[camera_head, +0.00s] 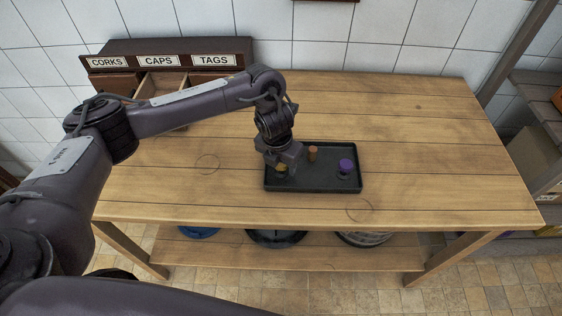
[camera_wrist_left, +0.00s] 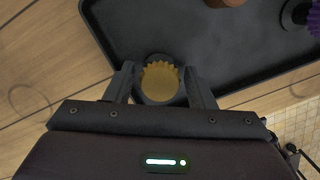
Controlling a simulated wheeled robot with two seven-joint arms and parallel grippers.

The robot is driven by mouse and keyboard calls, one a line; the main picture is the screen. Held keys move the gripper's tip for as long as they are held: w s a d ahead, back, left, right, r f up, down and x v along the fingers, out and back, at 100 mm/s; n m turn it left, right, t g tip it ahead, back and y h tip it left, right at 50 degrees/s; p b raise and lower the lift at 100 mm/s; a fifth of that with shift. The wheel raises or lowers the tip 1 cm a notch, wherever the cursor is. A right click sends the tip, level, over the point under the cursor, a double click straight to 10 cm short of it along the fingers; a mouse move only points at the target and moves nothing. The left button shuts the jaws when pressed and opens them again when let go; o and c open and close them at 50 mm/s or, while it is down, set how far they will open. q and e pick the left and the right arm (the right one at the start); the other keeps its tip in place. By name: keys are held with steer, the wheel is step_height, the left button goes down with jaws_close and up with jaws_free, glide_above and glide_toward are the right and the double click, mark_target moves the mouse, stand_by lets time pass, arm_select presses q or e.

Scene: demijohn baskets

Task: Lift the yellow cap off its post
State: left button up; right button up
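The yellow cap (camera_wrist_left: 160,82) is a ridged disc on a dark round post at the near left of the black tray (camera_wrist_left: 115,30). In the head view the cap (camera_head: 281,168) shows only in part under my left gripper (camera_head: 283,163). In the left wrist view the two fingers of my left gripper (camera_wrist_left: 160,85) stand either side of the cap. They are open, with a small gap on each side. My right gripper is not in view.
A brown cork-like piece (camera_head: 312,153) and a purple cap (camera_head: 346,166) on a dark post stand in the same tray. A dark organizer (camera_head: 180,47) labelled corks, caps and tags, with a drawer pulled open, stands at the back left. The table's right side is clear.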

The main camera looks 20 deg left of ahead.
arm_select(q)
steer(key=c, duration=0.7)
steer(key=shift+r+p, duration=1.45)
steer(key=shift+r, duration=0.6)
steer(key=shift+c, duration=0.3)
